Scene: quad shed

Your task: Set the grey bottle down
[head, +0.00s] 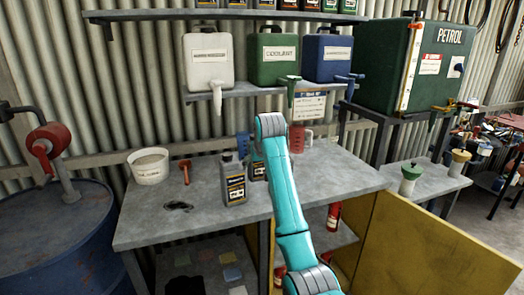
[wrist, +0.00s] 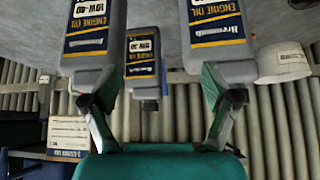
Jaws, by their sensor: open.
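Grey engine oil bottles with dark labels stand on the grey workbench (head: 150,225). In the head view one bottle (head: 234,186) stands upright left of my arm, and another (head: 257,168) is partly hidden behind the arm. The wrist view is upside down and shows three bottles: a near left one (wrist: 95,35), a smaller, farther middle one (wrist: 143,55) and a near right one (wrist: 216,38). My gripper (wrist: 160,98) is open, its fingers apart with the middle bottle seen between them. I cannot tell whether a finger touches a bottle. The head view hides the gripper behind my arm.
A white bucket (head: 149,165), a red-handled tool (head: 185,171) and a dark patch (head: 178,206) are on the bench's left. A red jug (head: 298,138) and blue jug (head: 243,146) stand at the back. Canisters with taps overhang from a shelf (head: 240,90). The front left bench top is clear.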

